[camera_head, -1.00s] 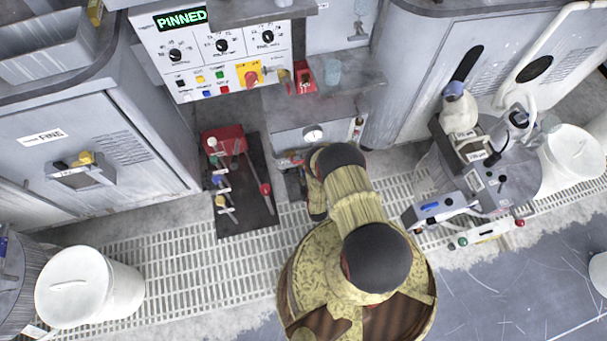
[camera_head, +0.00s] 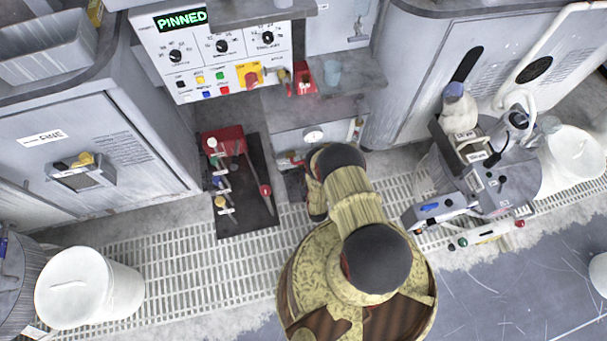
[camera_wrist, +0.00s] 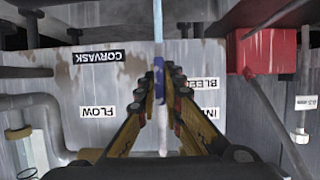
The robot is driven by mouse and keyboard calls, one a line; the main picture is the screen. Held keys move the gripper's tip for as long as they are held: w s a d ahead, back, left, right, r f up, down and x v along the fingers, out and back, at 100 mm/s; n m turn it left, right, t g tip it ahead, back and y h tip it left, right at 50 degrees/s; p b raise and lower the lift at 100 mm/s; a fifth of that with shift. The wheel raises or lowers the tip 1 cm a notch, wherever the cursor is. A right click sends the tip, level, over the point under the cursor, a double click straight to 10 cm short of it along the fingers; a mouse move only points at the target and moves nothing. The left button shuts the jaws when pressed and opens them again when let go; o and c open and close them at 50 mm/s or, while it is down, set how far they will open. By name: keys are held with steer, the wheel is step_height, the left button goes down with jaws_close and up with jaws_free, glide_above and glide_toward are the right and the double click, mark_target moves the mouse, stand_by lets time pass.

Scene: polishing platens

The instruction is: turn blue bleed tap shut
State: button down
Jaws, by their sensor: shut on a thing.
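In the wrist view my gripper (camera_wrist: 159,72) has its orange-and-black fingers closed together around a narrow pale bluish bar (camera_wrist: 158,24). The bar runs upright between the fingertips and looks like the blue bleed tap's lever. In the head view my own arm covers the gripper and the tap.
A grey panel (camera_wrist: 75,85) carries FLOW and CORVASK labels. A red box (camera_wrist: 276,50) stands close on the right, and a grey pipe (camera_wrist: 40,102) bends on the left. In the head view a dark board (camera_head: 240,215) with other small taps lies left of my arm.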

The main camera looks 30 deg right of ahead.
steer(key=shift+m, duration=0.3)
steer(key=shift+d+m+t+y, duration=0.2)
steer(key=shift+m+t+y, duration=0.1)
steer(key=shift+m+y, duration=0.55)
steer(key=m, duration=0.1)
steer(key=m+y, duration=0.1)
steer(key=shift+s+f+m+t+y, duration=0.15)
steer(key=shift+m+t+y, duration=0.1)
steer(key=shift+m+t, duration=0.15)
steer(key=m+t+y, duration=0.1)
steer(key=m, duration=0.1)
steer(key=m+y, duration=0.1)
steer(key=m, duration=0.1)
steer(key=shift+f+t, duration=0.1)
steer(key=shift+t, duration=0.3)
steer(key=shift+d+m, duration=0.1)
steer(key=shift+m, duration=0.25)
steer(key=c, duration=2)
jaws_free()
steer(key=shift+o, duration=0.4)
